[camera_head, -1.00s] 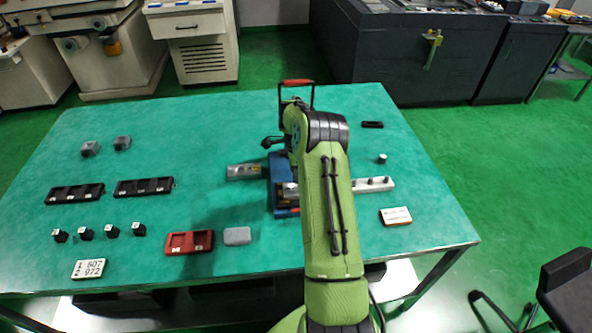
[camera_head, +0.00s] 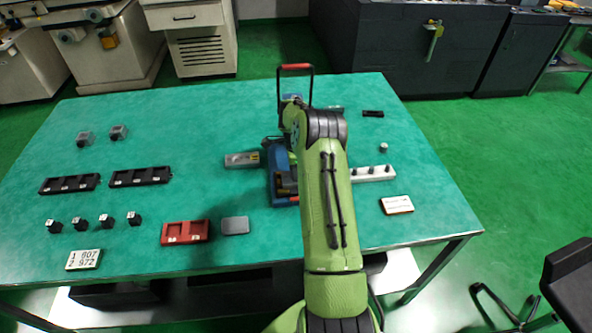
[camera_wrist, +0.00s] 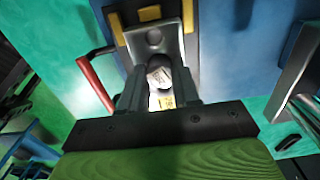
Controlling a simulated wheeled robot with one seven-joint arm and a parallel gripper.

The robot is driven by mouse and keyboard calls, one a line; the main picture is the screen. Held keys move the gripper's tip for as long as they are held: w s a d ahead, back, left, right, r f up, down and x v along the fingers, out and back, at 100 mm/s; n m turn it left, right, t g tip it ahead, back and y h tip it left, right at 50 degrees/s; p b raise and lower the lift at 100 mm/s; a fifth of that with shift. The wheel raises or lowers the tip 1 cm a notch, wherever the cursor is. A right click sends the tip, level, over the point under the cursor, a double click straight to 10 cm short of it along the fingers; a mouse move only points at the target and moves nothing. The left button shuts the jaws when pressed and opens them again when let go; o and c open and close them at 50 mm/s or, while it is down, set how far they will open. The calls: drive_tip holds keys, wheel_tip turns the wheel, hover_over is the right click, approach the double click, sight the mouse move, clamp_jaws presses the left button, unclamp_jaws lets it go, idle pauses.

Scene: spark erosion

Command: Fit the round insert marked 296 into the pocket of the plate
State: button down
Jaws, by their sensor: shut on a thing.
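In the wrist view my gripper (camera_wrist: 160,92) is shut on a small grey rounded piece (camera_wrist: 158,72), which shows between the two dark fingers. A small yellow label (camera_wrist: 165,102) shows just below it. No number 296 can be read on the piece. Beyond the fingers is a grey block (camera_wrist: 153,37) with a round hole and yellow pads. I cannot tell whether the piece touches it. In the head view my green arm covers the gripper, which is over the right side of a blue fixture (camera_head: 282,188). I cannot make out which part is the plate with the pocket.
A red-topped handle (camera_head: 295,67) rises behind the fixture. A red tray (camera_head: 185,232), a grey block (camera_head: 235,225), a number card (camera_head: 84,259), black trays (camera_head: 140,176) and several black cubes (camera_head: 107,220) are at left. A white card (camera_head: 397,205) lies right.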

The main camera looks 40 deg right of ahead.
drive_tip(key=shift+f, duration=0.1)
drive_tip(key=c, duration=0.7)
unclamp_jaws()
drive_tip(key=shift+c, duration=0.2)
wheel_tip(320, 180, up, 16)
drive_tip(key=p, duration=0.2)
drive_tip(key=shift+a, duration=0.1)
drive_tip(key=s+a+r+n+t+h, duration=0.1)
drive_tip(key=s+a+r+n, duration=0.3)
drive_tip(key=a+r+n, duration=0.35)
drive_tip(key=s+a+r+n+t+h, duration=0.15)
drive_tip(key=s+a+r+n, duration=0.3)
drive_tip(key=a+r, duration=0.55)
drive_tip(key=s+a+f+n+t+y, duration=0.2)
drive_tip(key=s+a+f+n+t, duration=0.1)
drive_tip(key=s+a+n, duration=0.9)
drive_tip(key=s+f, duration=0.1)
drive_tip(key=s, duration=0.4)
drive_tip(key=shift+s+a+n, duration=0.25)
drive_tip(key=shift+a+n, duration=0.1)
drive_tip(key=shift+n, duration=0.05)
